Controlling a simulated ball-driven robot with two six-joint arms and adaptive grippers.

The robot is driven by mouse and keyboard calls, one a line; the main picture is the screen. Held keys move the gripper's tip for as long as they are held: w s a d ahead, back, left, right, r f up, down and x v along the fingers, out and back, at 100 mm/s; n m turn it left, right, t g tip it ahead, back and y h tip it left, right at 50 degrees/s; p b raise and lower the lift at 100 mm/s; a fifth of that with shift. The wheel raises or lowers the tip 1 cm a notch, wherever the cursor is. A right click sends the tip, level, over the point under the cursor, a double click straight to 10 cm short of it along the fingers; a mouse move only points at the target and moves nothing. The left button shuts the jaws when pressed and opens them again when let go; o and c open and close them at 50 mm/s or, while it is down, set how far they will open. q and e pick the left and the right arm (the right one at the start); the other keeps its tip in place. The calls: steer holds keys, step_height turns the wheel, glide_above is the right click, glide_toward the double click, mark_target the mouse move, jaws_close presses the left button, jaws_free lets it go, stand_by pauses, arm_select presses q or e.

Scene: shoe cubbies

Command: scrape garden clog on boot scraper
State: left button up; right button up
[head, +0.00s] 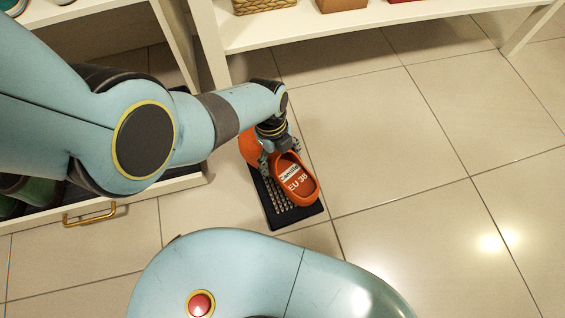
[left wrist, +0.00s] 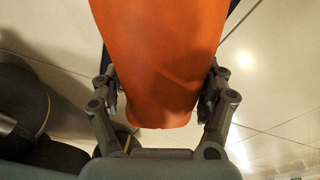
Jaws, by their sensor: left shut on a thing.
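My left gripper (head: 278,154) is shut on the clog. In the left wrist view the clog (left wrist: 160,65) fills the space between the fingers of the left gripper (left wrist: 160,100). The clog hides part of the scraper. My right gripper is not in view.
A white shelf (head: 330,34) with a woven basket (head: 262,5) stands at the back. At left is a low white drawer (head: 130,196) with a brass handle (head: 90,214), holding dark footwear. The tiled floor (head: 410,200) to the right is clear.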

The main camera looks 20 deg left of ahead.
arm_select(q)
steer(key=shift+w+a+b, duration=0.4)
steer(key=shift+w+a, duration=0.85)
steer(key=shift+w, duration=0.25)
steer(key=shift+s+d+r, duration=0.1)
steer(key=shift+s+d, duration=0.25)
steer(key=shift+s+d+p, duration=0.45)
steer(key=shift+s+d, duration=0.15)
steer(key=shift+s, duration=0.1)
steer(key=shift+s+d+f, duration=0.2)
steer(key=shift+s+f, duration=0.05)
steer(key=shift+s, duration=0.15)
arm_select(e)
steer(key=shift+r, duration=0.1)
arm_select(q)
step_height(320, 180, up, 8)
steer(key=p, duration=0.7)
steer(key=shift+w+r, duration=0.15)
steer(key=shift+r, duration=0.05)
steer(key=shift+f, duration=0.1)
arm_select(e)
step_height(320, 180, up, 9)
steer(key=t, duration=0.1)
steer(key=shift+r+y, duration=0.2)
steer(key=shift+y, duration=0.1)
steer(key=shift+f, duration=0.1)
